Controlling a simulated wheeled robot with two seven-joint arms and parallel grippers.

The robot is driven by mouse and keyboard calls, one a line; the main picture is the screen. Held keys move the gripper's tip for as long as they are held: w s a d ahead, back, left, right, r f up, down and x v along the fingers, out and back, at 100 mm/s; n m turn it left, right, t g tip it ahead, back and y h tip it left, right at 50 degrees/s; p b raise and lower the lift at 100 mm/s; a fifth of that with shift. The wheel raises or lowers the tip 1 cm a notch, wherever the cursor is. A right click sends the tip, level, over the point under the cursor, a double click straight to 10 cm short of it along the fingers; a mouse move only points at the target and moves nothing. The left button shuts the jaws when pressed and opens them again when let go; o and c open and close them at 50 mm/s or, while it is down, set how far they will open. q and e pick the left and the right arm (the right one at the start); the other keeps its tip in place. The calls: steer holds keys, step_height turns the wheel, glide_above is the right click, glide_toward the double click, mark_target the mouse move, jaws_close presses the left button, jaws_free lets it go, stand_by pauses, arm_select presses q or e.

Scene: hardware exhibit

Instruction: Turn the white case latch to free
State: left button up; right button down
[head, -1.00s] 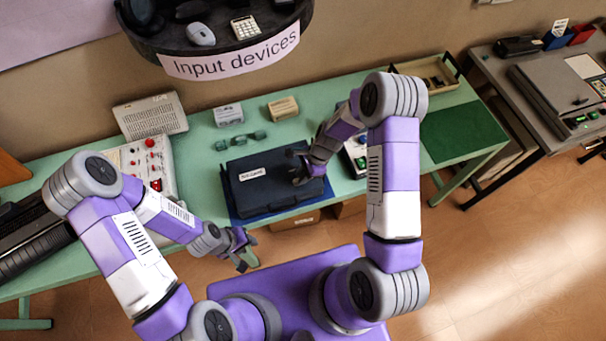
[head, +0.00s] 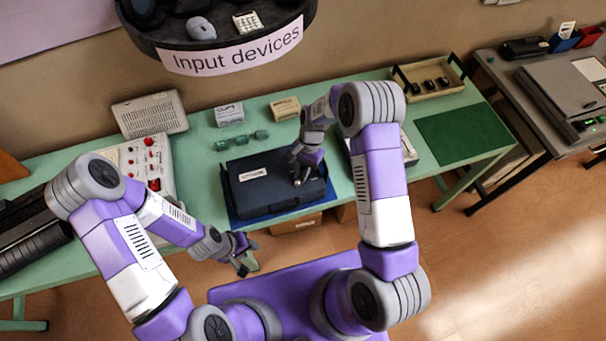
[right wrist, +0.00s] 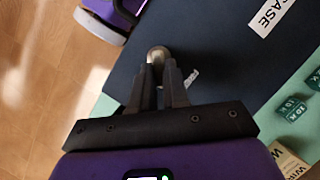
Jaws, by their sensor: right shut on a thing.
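A dark case (head: 265,197) lies closed on a blue mat on the green table, with a white label on its lid; it also shows in the right wrist view (right wrist: 220,60). My right gripper (head: 298,180) is at the right front part of the case. In the right wrist view its fingers (right wrist: 160,72) are closed on a small pale round-ended latch (right wrist: 158,54), mostly hidden between them. Which way the latch points cannot be told. My left gripper (head: 247,264) is apart from the case, below the table's front edge, with its fingers spread.
Green blocks (head: 241,141) and two small boxes (head: 285,108) stand behind the case. A control panel (head: 146,165) with red knobs is to the left. A tray (head: 430,80) sits at the back right. A dark green mat (head: 463,133) is bare.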

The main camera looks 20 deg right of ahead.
steer(key=n, duration=0.1)
steer(key=n+h+b, duration=0.1)
steer(key=n, duration=0.1)
steer(key=a+n, duration=0.1)
steer(key=shift+w+f+n+g+h+b, duration=0.1)
steer(key=shift+w+n+g+h+b, duration=0.2)
steer(key=shift+g+b, duration=0.1)
steer(key=shift+a+n+h+b, duration=0.2)
steer(key=shift+n+h+b, duration=0.2)
steer(key=shift+n, duration=0.7)
steer(key=shift+a+n+h+b, duration=0.2)
steer(key=shift+n+h, duration=0.3)
steer(key=shift+n, duration=0.6)
steer(key=c, duration=1.1)
jaws_free()
steer(key=v, duration=0.7)
steer(key=shift+w+r, duration=0.2)
steer(key=shift+r, duration=0.15)
